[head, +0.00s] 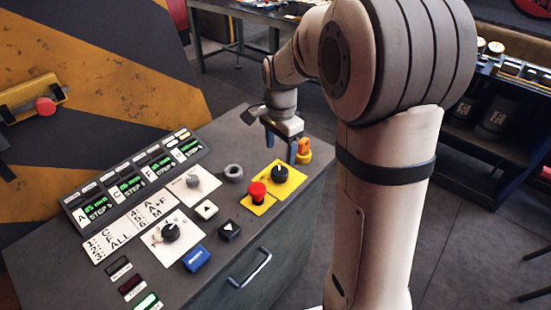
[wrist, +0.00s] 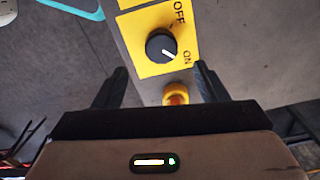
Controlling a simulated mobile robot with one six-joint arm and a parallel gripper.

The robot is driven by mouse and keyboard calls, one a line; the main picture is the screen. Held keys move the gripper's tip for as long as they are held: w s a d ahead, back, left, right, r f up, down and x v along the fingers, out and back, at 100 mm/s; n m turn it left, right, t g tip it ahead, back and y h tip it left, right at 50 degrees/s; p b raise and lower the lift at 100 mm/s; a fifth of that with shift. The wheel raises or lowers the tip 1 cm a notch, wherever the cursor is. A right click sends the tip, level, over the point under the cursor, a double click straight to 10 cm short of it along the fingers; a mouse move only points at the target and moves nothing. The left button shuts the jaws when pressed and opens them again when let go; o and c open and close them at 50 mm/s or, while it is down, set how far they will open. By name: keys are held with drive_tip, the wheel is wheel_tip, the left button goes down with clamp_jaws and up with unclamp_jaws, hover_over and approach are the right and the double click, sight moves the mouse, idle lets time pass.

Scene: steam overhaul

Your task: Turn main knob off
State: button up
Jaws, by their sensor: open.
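The main knob (head: 280,174) is a round black knob on a yellow plate near the panel's right end. In the wrist view the knob (wrist: 161,46) stands beside the words OFF and ON, and its white pointer mark aims at the lower right, towards ON. My gripper (head: 281,151) is open and empty, above the panel just behind the knob. In the wrist view the two fingers of my gripper (wrist: 160,78) are spread wide, and the knob appears beyond their tips, between their lines. They do not appear to touch it.
An orange indicator (head: 304,149) stands close behind the knob, and it also shows in the wrist view (wrist: 177,96). A red mushroom button (head: 257,191) is to the knob's left. A grey ring (head: 233,173), other knobs and buttons lie farther left. A drawer handle (head: 250,267) sticks out in front.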

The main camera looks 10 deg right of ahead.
sight(280, 170)
wheel_tip(280, 170, down, 8)
drive_tip(key=shift+w+f, duration=0.1)
drive_tip(key=shift+w, duration=0.05)
idle(0.3)
drive_tip(key=c, duration=1)
